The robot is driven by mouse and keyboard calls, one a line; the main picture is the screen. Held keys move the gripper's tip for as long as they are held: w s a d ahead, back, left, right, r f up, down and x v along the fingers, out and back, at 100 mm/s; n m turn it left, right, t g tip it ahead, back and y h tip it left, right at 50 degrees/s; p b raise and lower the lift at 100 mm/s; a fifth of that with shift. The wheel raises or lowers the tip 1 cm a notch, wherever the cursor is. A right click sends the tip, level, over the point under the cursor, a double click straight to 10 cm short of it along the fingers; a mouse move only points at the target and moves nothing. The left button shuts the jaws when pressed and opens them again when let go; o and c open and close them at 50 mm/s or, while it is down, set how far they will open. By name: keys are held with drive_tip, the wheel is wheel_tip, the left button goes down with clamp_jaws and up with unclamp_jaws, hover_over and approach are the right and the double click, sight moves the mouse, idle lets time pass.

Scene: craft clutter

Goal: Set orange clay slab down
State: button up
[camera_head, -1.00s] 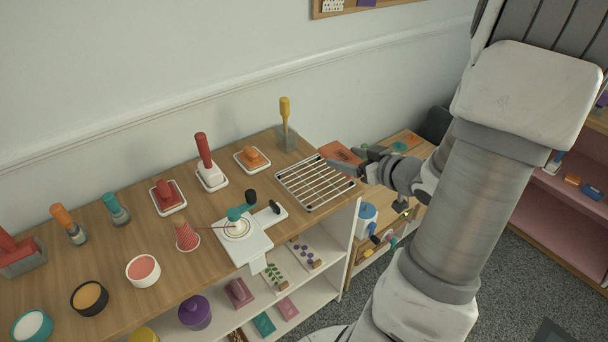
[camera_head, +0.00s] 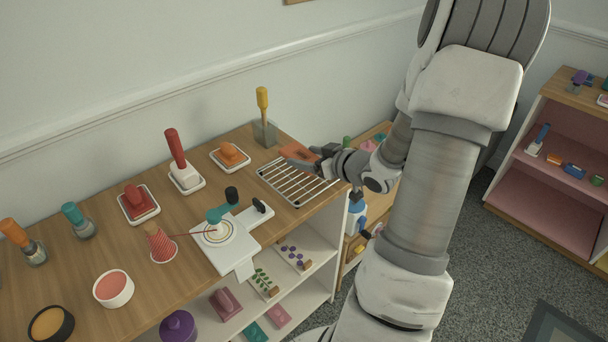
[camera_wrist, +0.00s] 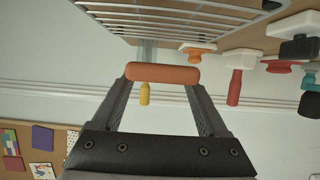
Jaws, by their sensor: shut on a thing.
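The orange clay slab (camera_head: 296,151) is held at the back right of the wire rack (camera_head: 284,184), over or just behind the rack's back edge. In the wrist view the slab (camera_wrist: 163,73) spans crosswise between my fingertips, seen edge-on as a rounded orange bar. My gripper (camera_head: 306,160) is shut on it, with a finger touching each end. The rack (camera_wrist: 180,18) shows upside down at the top of the wrist view, with a visible gap to the slab. The head view does not clearly show the slab's height over the rack. My fingers hide part of the slab.
A yellow-handled tool in a grey block (camera_head: 264,130) stands close behind the rack. An orange stamp on a white tray (camera_head: 230,156) and a white turntable device (camera_head: 222,240) stand left of it. The rack's bars look bare. A lower shelf unit lies to the right.

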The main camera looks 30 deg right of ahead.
sight(304, 176)
drive_tip(key=shift+w+f, duration=0.4)
drive_tip(key=shift+w, duration=0.15)
drive_tip(key=shift+f+b, duration=1)
drive_tip(key=shift+f, duration=0.8)
drive_tip(key=shift+f, duration=0.2)
drive_tip(key=o, duration=1.5)
drive_tip(key=shift+c, duration=0.2)
drive_tip(key=shift+r, duration=0.1)
